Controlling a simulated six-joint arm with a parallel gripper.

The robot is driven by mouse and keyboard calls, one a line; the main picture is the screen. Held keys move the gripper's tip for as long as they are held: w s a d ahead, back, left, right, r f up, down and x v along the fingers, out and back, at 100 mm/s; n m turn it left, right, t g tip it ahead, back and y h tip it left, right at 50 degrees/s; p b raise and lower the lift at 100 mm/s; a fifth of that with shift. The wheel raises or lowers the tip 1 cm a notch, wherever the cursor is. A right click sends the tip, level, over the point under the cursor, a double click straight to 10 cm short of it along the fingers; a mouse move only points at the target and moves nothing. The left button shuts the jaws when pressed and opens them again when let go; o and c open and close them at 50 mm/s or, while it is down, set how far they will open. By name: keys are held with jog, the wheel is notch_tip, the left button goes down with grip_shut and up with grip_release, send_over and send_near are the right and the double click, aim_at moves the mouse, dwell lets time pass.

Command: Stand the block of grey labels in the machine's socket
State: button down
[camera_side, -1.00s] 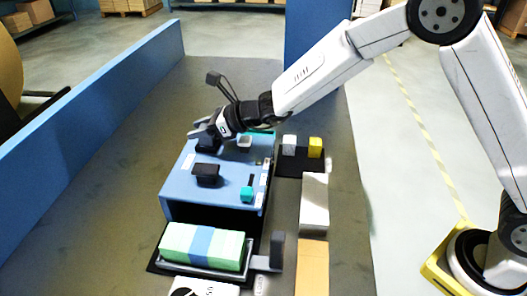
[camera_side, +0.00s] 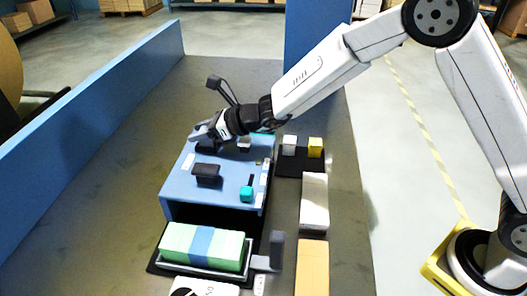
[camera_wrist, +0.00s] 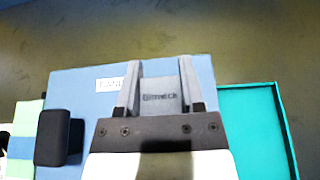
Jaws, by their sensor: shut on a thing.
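The machine (camera_side: 222,176) is a blue box with dark handles and small fittings on top. A pale grey block (camera_side: 289,146) stands in a black rack (camera_side: 300,167). A small grey piece (camera_side: 244,144) is on the machine's far top. I cannot tell which is the labels, or the socket.
The near dark handle (camera_side: 206,175) also shows in the wrist view (camera_wrist: 60,138). A teal piece (camera_side: 246,194) sits at the machine's near right. A yellow block (camera_side: 315,147) is in the rack. The bench's left side is clear.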

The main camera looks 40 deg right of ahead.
jog(key=shift+f, duration=0.1)
jog(key=shift+c, duration=0.7)
grip_release()
jog(key=shift+d, duration=0.1)
jog(key=shift+v, duration=3.85)
jog(key=shift+s+d, duration=0.1)
